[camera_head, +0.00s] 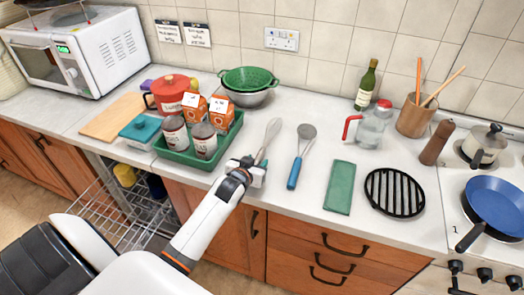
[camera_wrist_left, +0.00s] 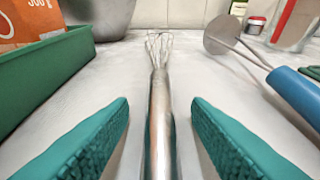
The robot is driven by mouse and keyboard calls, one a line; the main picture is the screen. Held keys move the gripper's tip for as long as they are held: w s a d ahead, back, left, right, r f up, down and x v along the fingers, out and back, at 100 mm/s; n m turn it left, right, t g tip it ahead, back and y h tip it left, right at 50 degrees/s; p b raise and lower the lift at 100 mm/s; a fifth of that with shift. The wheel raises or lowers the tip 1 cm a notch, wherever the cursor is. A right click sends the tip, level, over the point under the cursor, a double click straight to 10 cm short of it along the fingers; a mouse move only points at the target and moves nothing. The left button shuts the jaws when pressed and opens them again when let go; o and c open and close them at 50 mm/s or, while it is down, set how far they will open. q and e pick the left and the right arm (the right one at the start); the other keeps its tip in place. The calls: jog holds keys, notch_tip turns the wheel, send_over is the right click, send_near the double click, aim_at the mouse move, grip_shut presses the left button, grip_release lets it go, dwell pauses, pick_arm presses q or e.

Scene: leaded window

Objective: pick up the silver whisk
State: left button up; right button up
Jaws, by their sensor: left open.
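The silver whisk (camera_head: 268,138) lies on the white counter, its wire end pointing to the back. In the left wrist view the whisk (camera_wrist_left: 159,110) runs straight away from me, handle nearest. My left gripper (camera_head: 254,172) is at the handle end of the whisk. In the wrist view its two teal fingers (camera_wrist_left: 160,135) are open, one on each side of the handle, with a gap on both sides. The near end of the handle is cut off by the wrist view's lower edge and hidden by the gripper in the head view. My right gripper is not in view.
A green tray (camera_head: 182,158) with cans and orange cartons stands close on the left. A blue-handled utensil (camera_head: 293,172) lies close on the right, then a green cloth (camera_head: 339,188) and a black grate (camera_head: 395,193). A steel bowl (camera_head: 248,98) with a green colander stands behind.

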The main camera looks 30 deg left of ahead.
pick_arm(q)
jog(key=shift+c, duration=0.3)
grip_shut()
